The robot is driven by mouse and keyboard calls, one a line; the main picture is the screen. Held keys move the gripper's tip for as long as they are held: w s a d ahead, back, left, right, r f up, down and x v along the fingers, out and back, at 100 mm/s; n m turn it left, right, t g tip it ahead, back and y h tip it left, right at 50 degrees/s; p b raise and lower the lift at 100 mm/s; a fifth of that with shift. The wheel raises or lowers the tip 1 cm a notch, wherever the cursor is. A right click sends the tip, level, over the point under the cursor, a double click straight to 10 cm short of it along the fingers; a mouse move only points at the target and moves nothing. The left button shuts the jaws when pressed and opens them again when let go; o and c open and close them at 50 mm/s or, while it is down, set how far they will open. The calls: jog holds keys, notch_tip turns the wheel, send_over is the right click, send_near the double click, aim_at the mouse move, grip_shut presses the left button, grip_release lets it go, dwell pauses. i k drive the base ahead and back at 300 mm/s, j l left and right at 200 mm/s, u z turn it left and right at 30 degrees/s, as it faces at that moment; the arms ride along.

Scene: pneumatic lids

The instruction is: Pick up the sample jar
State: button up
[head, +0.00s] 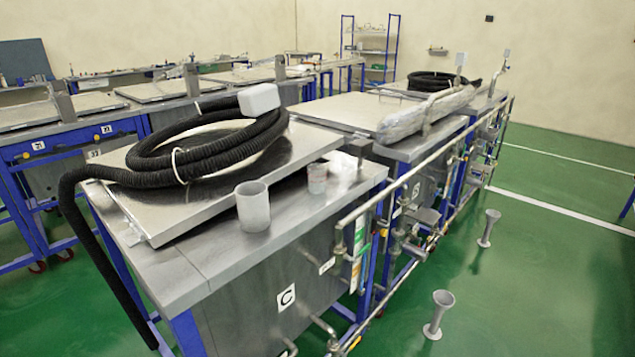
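Two small vessels stand upright on the metal top of the nearest bench. A small translucent jar (317,180) with a faint pinkish tint stands near the bench's right edge, beside the raised lid panel. A larger plain grey cup (253,208), open at the top, stands nearer to me and to the left. I cannot tell for certain which is the sample jar; the smaller one looks more like a jar. My gripper is not in view.
A coiled black hose (200,150) lies on the lid panel (160,222) and hangs over the left side. Pipes (415,172) run along the bench's right side. Two grey flared stands (438,315) (488,229) rise from the green floor (545,270), which is mostly clear.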

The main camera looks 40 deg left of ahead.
aim_at(316, 172)
jog(key=j+u, duration=0.1)
jog(key=u, duration=1.35)
